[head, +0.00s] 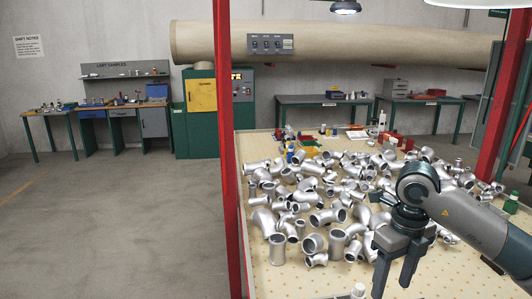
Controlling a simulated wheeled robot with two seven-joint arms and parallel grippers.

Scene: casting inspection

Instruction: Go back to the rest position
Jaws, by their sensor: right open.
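My right gripper (395,272) points down over the near right part of the table, with its two fingers apart and nothing between them. My right arm comes in from the right edge. Many silver pipe castings (330,215) lie in a loose pile on the light perforated table (275,281), behind and to the left of the gripper. The arm and gripper hide some of the castings. My left gripper is not in view.
A red post (229,150) stands at the table's left edge, and another red post (503,110) at the right. Small coloured items and a white bottle (382,120) are at the table's back. A green machine (193,125) and benches line the wall. The floor at left is clear.

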